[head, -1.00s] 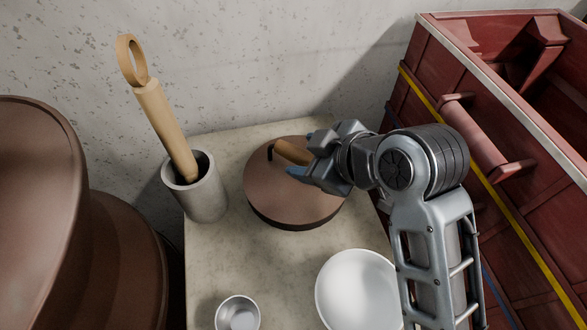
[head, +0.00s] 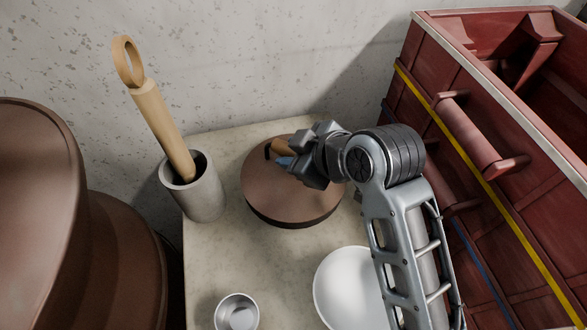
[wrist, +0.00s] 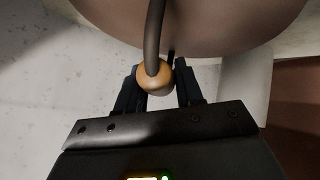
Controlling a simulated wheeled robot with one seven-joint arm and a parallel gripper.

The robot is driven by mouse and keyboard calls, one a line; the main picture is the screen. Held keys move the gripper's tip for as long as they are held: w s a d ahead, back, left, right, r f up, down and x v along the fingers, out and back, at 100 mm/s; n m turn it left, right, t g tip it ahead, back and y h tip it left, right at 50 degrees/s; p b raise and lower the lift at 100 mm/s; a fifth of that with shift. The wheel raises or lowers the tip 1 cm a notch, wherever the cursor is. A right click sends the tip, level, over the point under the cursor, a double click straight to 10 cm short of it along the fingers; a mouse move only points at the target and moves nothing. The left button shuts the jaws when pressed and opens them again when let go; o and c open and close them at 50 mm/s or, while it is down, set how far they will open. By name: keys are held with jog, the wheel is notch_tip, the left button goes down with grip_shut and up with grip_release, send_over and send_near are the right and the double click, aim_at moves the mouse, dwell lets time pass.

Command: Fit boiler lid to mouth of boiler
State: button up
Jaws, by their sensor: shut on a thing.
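The boiler lid (head: 285,200) is a brown disc with a dark rim and a wooden handle (head: 281,147) on a dark bracket. It is at the stone table's back middle, and I cannot tell whether it rests or hangs just above. My gripper (head: 284,160) is at the handle, its jaws shut on it. In the wrist view the handle's rounded wooden end (wrist: 155,78) shows between the fingers (wrist: 157,85), with the lid's brown face (wrist: 215,22) beyond. The large brown vessel at the far left, seemingly the boiler (head: 35,200), is cut off by the picture; its mouth is not clearly shown.
A grey cylindrical holder (head: 200,195) with a wooden ring-topped tool (head: 160,125) stands between vessel and lid. A white bowl (head: 345,290) and a small metal cup (head: 237,315) are in front. A red crate (head: 480,170) is at right, a concrete wall (head: 240,60) behind.

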grip_shut()
jog(key=shift+r, duration=0.15)
